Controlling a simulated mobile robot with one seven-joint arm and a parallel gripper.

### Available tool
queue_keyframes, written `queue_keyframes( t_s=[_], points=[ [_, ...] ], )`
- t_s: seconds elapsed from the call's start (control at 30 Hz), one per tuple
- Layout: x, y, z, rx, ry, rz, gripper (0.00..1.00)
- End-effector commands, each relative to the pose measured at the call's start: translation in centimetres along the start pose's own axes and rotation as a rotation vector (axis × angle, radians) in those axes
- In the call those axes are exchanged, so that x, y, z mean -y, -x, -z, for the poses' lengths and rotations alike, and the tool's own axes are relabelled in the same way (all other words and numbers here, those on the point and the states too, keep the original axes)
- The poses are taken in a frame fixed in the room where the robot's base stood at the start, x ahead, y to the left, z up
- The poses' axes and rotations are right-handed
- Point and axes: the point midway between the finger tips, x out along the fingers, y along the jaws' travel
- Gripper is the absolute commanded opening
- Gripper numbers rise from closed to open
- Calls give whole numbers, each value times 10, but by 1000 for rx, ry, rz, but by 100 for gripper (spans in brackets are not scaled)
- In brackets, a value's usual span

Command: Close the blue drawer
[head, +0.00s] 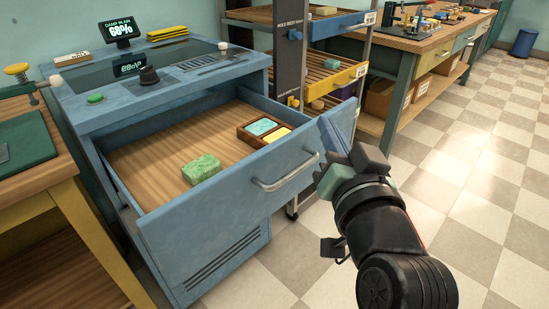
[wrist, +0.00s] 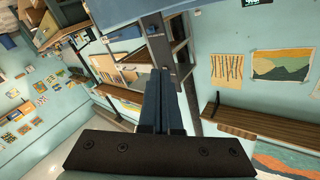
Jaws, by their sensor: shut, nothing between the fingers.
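The blue drawer (head: 228,196) stands pulled out from the blue cabinet (head: 190,97) in the head view. Its silver bar handle (head: 287,173) is on the front panel. Inside lie a green soap bar (head: 201,169) and a small wooden tray (head: 247,136) with a teal and a yellow piece. My gripper (head: 333,134) is at the right end of the drawer front, to the right of the handle. Its fingers are shut and empty, and they also show in the wrist view (wrist: 161,75). I cannot tell whether they touch the drawer.
A rack with blue and yellow trays (head: 335,78) stands behind the drawer. A wooden workbench (head: 410,45) is at the back right, and another bench (head: 30,150) is at the left. The checkered floor (head: 470,180) at the right is clear.

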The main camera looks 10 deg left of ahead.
Motion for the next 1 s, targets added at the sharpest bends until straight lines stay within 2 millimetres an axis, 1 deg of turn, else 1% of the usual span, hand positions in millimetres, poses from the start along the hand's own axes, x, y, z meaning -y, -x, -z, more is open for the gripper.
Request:
queue_keyframes(
  t_s=[0.03,0.07,0.1,0.13,0.17,0.2,0.27,0.3,0.4,0.43,0.5,0.6,0.67,0.77,0.87,1.0],
  points=[
    [-17,1,-26,125,-116,5,0],
    [-25,4,-45,193,-189,17,0],
    [-33,12,-69,277,-289,37,0],
    [-37,19,-85,334,-366,55,0],
    [-40,28,-100,386,-444,74,0],
    [-42,41,-116,445,-548,101,0],
    [-41,62,-135,514,-696,150,0],
    [-39,76,-144,546,-787,184,0],
    [-33,106,-155,589,-969,267,0],
    [-32,114,-157,594,-1011,288,0],
    [-29,127,-158,599,-1083,330,0],
    [-26,136,-160,599,-1137,365,0],
    [-24,136,-160,598,-1148,375,0],
    [-19,129,-164,599,-1148,378,0],
    [-9,116,-169,602,-1146,378,0],
    [8,91,-176,602,-1145,378,0]
  ],
)
